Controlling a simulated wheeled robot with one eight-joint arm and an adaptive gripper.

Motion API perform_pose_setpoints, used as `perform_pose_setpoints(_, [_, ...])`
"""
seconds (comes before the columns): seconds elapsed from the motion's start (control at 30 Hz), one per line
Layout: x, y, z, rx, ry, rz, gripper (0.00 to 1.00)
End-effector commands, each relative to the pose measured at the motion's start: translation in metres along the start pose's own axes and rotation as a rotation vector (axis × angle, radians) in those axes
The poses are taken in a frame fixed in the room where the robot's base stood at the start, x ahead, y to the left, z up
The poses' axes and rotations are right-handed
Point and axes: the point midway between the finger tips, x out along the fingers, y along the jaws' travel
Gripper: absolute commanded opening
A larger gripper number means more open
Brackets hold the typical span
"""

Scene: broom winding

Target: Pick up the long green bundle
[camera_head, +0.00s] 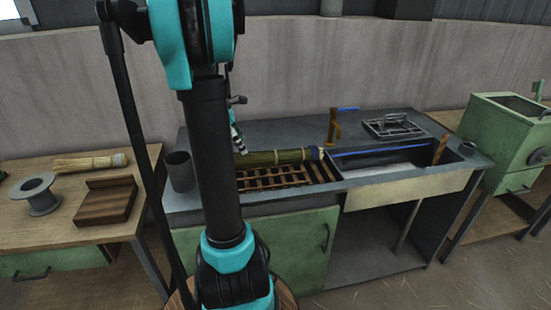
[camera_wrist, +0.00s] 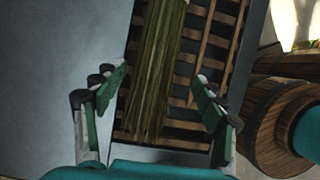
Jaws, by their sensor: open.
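The long green bundle (camera_head: 282,157) lies across a brown wooden slatted rack (camera_head: 275,182) on the grey counter. It also shows in the wrist view (camera_wrist: 155,70), running away from my gripper over the slats. My gripper (camera_wrist: 161,82) is open, with one finger to each side of the bundle's near part and a gap on both sides. The right gap looks wider. In the head view my arm hides most of my gripper and the bundle's left end. I cannot tell the height of the fingertips above the bundle.
A sink (camera_head: 390,162) with a brass tap (camera_head: 333,125) is right of the rack. A dark cup (camera_head: 180,171) stands at the counter's left. A wooden table (camera_head: 70,222) at left bears a spool (camera_head: 41,197), a block (camera_head: 106,203) and a straw bundle (camera_head: 88,163).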

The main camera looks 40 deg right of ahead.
Motion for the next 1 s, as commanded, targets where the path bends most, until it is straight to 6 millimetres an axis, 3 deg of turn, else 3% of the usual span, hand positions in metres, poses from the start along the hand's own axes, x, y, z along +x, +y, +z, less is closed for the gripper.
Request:
perform_pose_setpoints(0.1, [0.019, 0.000, 0.000, 0.002, 0.000, -0.001, 0.71])
perform_pose_setpoints(0.37, [0.035, 0.001, 0.001, 0.001, 0.000, 0.000, 0.71])
perform_pose_setpoints(0.7, [0.078, 0.005, 0.005, 0.001, 0.000, 0.001, 0.71])
perform_pose_setpoints(1.0, [0.083, 0.004, 0.005, 0.001, 0.000, 0.000, 0.71])
